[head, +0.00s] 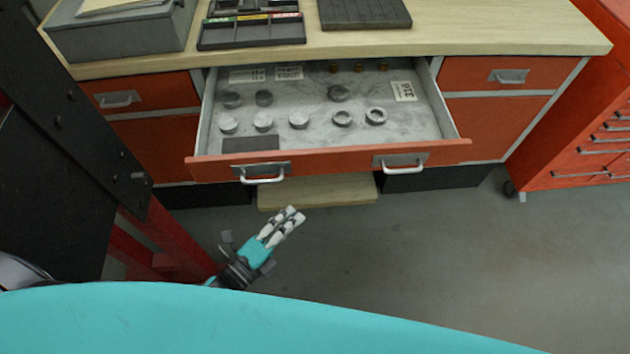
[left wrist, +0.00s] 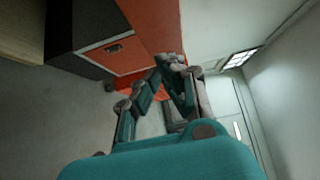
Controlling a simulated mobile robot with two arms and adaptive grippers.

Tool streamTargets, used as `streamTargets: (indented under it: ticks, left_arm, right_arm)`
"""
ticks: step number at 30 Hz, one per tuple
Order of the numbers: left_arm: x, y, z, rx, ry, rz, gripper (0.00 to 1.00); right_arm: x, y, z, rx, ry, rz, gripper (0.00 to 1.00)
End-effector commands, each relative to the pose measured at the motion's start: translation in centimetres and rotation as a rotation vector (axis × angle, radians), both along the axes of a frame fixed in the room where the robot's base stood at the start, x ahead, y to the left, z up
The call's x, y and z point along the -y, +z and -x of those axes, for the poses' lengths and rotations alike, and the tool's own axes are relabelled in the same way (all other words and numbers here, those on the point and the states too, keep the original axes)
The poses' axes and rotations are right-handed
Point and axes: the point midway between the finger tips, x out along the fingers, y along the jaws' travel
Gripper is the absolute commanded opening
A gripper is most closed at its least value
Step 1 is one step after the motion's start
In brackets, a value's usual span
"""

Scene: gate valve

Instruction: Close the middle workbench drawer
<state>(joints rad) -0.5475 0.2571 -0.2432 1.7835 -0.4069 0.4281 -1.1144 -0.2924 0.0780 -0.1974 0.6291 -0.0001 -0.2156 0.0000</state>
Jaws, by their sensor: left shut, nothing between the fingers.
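The middle workbench drawer (head: 322,161) is pulled out toward me in the head view, with its inside exposed. Its orange front carries two silver handles, a left one (head: 262,178) and a right one (head: 402,168). Several round metal parts and a few labels lie inside. My left gripper (head: 293,216) is shut and empty. In the head view it appears below the drawer front, between the two handles, with no visible contact. In the left wrist view its fingertips (left wrist: 171,60) come together, with orange surfaces beyond them. My right gripper is not in view.
The workbench top (head: 450,32) holds a grey box (head: 120,33) and black trays. Closed orange drawers flank the open one. A red wheeled cabinet (head: 575,150) stands at the right. A black and red frame (head: 70,130) rises at the left. The floor (head: 430,250) at the right is clear.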

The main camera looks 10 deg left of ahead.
Motion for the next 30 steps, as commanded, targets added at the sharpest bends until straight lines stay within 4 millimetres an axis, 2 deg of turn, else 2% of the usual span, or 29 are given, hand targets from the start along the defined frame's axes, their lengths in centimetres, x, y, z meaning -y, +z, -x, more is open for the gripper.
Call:
streamTargets:
  ticks: [5, 12, 16, 21, 30]
  left_arm:
    - [1.8, 0.5, -3.4, 0.004, 0.001, 0.003, 0.0]
    - [4.2, 0.4, -7.8, 0.001, 0.001, 0.004, 0.0]
    - [3.4, 0.3, -9.7, -0.001, 0.002, 0.0, 0.0]
    - [3.0, 0.0, -10.9, -0.003, 0.002, 0.002, 0.0]
    - [2.9, 0.0, -11.2, -0.003, 0.002, 0.003, 0.0]
  right_arm:
    - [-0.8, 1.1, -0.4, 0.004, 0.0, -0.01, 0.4]
    - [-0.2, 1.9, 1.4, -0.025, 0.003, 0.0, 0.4]
    - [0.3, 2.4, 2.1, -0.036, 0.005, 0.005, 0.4]
    - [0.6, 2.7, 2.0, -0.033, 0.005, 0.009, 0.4]
    - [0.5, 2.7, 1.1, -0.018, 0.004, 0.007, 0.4]
